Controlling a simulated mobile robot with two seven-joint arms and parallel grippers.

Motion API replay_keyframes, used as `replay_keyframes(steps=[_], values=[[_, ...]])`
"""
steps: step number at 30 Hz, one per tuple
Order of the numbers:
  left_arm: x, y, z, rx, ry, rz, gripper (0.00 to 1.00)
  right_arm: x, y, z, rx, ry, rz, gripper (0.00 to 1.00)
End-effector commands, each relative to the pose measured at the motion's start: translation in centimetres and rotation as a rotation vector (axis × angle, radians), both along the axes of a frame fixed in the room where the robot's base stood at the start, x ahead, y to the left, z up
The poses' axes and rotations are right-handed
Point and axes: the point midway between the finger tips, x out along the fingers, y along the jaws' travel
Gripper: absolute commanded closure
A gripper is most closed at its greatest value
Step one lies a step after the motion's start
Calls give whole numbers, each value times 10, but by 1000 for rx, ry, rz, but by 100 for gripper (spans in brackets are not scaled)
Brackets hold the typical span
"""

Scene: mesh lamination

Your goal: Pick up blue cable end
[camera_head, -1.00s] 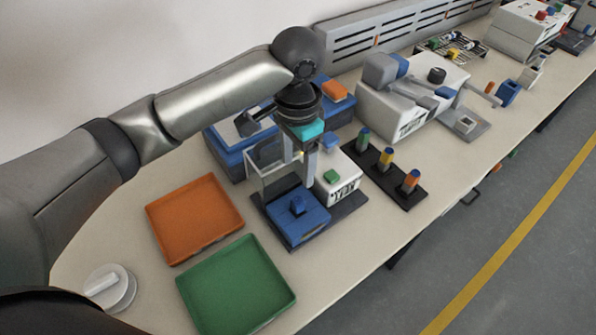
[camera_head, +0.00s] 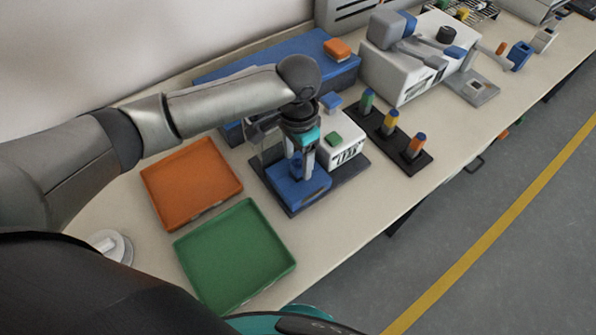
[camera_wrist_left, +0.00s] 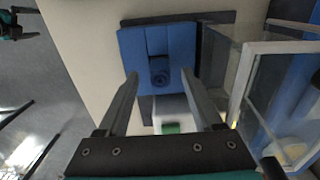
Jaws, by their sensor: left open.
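The blue cable end appears as a small upright blue piece (camera_wrist_left: 160,72) on a blue block (camera_wrist_left: 180,42), seen in the left wrist view. In the head view the block (camera_head: 312,184) sits on a dark base plate on the table. My left gripper (camera_head: 299,168) points down over the block, open. In the left wrist view its two fingers (camera_wrist_left: 160,76) reach to either side of the blue piece, with gaps visible. I cannot tell how far the tips are above the block.
A white device with a green button (camera_head: 334,139) and a clear-walled box (camera_wrist_left: 262,80) stand close by the block. Orange (camera_head: 168,222) and green (camera_head: 184,250) trays lie to the left. A black rack (camera_head: 426,158) with colored pegs stands to the right.

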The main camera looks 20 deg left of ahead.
Motion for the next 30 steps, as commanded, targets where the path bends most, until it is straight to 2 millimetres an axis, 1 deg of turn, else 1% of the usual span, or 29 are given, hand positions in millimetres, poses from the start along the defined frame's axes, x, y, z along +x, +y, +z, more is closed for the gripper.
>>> replay_keyframes(steps=[1,4,7,13,14,30], values=[[0,0,-11,0,2,0,32,1,0,-4,0,-1,0,0],[0,0,-22,0,0,-1,32,1,0,-6,0,-2,0,0],[0,0,-26,1,-1,-1,32,1,0,-7,0,-2,0,0],[0,0,-25,0,-1,-1,32,1,0,-6,1,-3,0,0],[0,0,-25,0,-1,-1,35,1,0,-6,1,-3,0,0],[0,0,-25,0,-1,0,96,1,0,-6,1,-3,-1,0]])
